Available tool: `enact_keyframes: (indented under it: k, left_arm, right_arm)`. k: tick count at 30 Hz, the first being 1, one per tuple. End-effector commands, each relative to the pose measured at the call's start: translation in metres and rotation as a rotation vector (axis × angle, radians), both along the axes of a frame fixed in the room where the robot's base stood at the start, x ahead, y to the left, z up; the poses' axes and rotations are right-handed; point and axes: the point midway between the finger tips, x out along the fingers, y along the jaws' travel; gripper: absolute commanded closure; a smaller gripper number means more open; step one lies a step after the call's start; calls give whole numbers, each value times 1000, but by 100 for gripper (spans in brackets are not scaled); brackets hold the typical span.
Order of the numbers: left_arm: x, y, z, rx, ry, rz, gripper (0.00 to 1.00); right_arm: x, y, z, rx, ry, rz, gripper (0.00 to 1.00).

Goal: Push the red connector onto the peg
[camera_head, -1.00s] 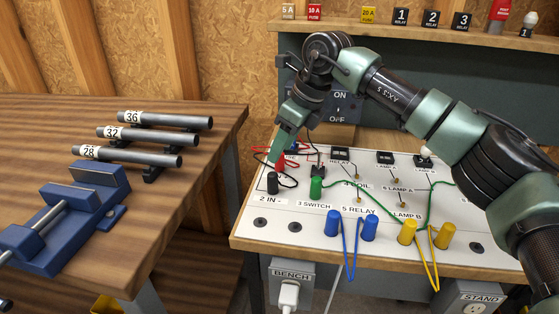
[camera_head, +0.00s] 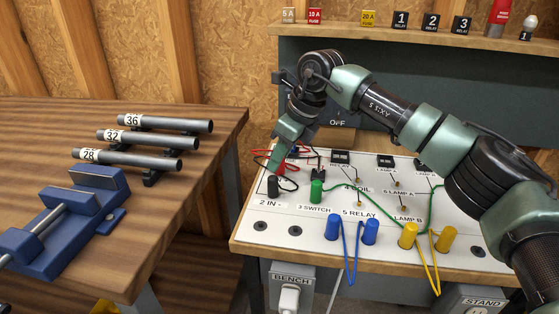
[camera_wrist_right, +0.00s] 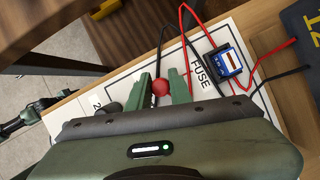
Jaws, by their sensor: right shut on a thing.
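The red connector (camera_wrist_right: 160,87) is between the two green fingers of my right gripper (camera_wrist_right: 159,90), which is shut on it. In the head view the red connector (camera_head: 279,164) shows just under my right gripper (camera_head: 277,160), at the back left of the white board, beside the black connector (camera_head: 273,187). A red wire runs from it. The peg is hidden under the connector and fingers, so I cannot tell whether the two touch.
The white board (camera_head: 291,229) carries green (camera_head: 316,191), blue (camera_head: 333,227) and yellow (camera_head: 407,235) connectors with wires. A blue fuse holder (camera_wrist_right: 228,62) sits near the fingers. A wooden bench (camera_head: 190,205) with a blue vise (camera_head: 70,220) stands left.

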Motion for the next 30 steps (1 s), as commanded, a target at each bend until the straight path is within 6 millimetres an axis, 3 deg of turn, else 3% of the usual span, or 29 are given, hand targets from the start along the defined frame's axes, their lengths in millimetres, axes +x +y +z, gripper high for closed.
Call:
enact_keyframes:
  k: [5, 15, 21, 30]
  left_arm:
    - [-2, 0, 0, -1, -4, -1, 54]
    - [-26, 2, -29, 1, 25, -5, 54]
    - [-37, 4, -40, 2, 33, -7, 54]
    - [-46, 6, -49, 3, 37, -9, 54]
  right_arm:
    - [1, 0, 29, 1, -7, 0, 100]
    - [1, 0, 90, 1, -4, -1, 100]
    - [0, 0, 101, 1, -1, 1, 100]
    - [0, 0, 100, 0, -1, 0, 100]
